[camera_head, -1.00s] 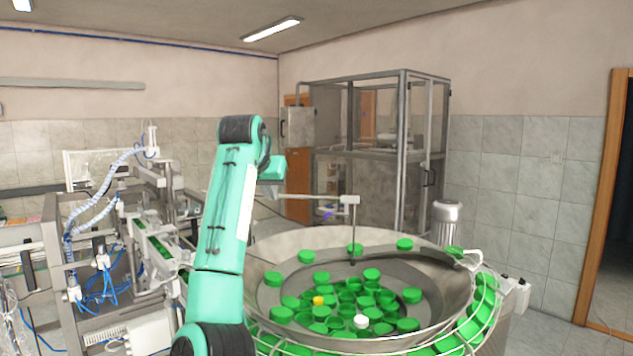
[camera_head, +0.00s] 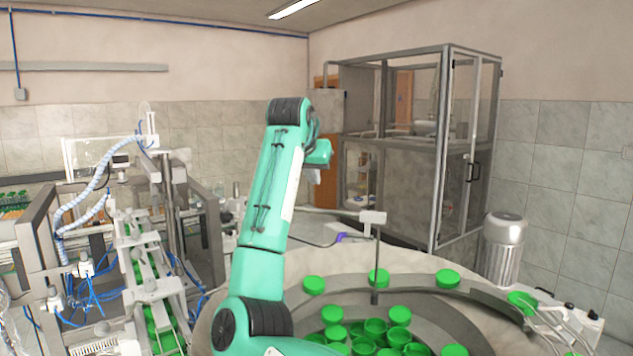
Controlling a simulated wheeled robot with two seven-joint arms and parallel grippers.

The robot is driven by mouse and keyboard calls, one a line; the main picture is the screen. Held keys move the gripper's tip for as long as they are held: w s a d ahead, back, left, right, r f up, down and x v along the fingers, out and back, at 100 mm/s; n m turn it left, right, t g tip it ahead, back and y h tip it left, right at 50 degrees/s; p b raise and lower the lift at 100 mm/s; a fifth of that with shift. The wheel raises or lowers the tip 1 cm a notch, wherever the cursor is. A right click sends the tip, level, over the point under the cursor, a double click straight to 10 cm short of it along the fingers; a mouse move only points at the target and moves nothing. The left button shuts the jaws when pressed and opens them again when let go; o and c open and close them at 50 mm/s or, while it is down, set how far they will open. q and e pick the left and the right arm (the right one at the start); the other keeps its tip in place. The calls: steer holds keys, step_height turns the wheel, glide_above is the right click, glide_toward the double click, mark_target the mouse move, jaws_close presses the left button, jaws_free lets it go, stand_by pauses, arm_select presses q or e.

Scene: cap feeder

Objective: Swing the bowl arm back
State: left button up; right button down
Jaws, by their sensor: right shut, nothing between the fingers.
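The bowl arm is a thin grey rod with a pale block (camera_head: 373,217) at its end and a vertical rod (camera_head: 376,262) hanging down into the feeder bowl (camera_head: 470,312). The hanging rod stands close to a green cap (camera_head: 379,277) near the bowl's back edge. My right gripper (camera_head: 315,176) is shut and empty, up and left of the pale block and apart from it in the picture. My teal wrist and forearm partly hide it. My left gripper is not in view.
Several green caps (camera_head: 398,341) lie in the bowl. A framed glass cabinet (camera_head: 400,180) stands behind. A grey motor cylinder (camera_head: 503,250) is at the right. A conveyor (camera_head: 150,270) with blue hoses is at the left.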

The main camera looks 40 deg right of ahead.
steer(key=p+x, duration=0.5)
steer(key=x, duration=0.4)
steer(key=s+a, duration=0.1)
steer(key=s+a+p, duration=0.1)
steer(key=a, duration=0.1)
steer(key=shift+s+a+f, duration=0.1)
steer(key=shift+a, duration=0.25)
steer(key=shift+d+f, duration=0.1)
steer(key=shift+f, duration=0.1)
